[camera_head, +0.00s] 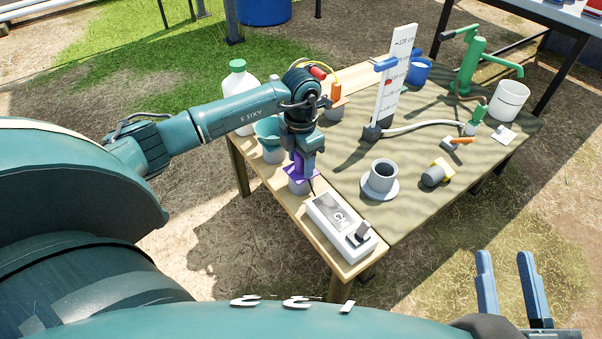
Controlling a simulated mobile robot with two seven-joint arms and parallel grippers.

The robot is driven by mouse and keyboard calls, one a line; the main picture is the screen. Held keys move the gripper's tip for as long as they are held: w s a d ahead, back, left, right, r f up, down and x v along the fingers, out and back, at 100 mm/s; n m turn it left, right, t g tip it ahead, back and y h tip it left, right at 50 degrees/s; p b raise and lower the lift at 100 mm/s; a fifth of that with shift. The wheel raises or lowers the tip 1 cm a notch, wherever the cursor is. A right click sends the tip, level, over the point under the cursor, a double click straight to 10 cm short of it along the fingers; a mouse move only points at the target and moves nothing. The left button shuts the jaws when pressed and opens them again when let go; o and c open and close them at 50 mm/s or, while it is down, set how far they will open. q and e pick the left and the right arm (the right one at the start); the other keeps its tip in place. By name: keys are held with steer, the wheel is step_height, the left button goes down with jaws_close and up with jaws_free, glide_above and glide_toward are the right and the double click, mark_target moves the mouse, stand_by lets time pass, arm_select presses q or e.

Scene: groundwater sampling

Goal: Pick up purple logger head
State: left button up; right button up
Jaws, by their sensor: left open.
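The purple logger head (292,171) sits on top of a grey pot-like holder (299,187) at the left edge of the table. My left gripper (302,165) points down right over the purple logger head, its fingers around or just beside the purple part. The gripper hides part of the head, and I cannot tell whether the fingers touch it. My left gripper is open. My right gripper (511,285) is at the lower right, away from the table, with its two blue fingers apart and nothing between them.
A white meter box (325,209) stands just in front of the holder. A teal bowl (269,129) and a white jug (239,80) are behind it. A grey pipe on a flange (381,176), a yellow-grey part (433,176), a scale board (395,85) and a green pump (476,65) are further right.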

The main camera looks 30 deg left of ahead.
arm_select(q)
steer(key=shift+f, duration=0.1)
jaws_close()
arm_select(e)
steer(key=shift+r+y, duration=0.3)
steer(key=shift+r, duration=0.15)
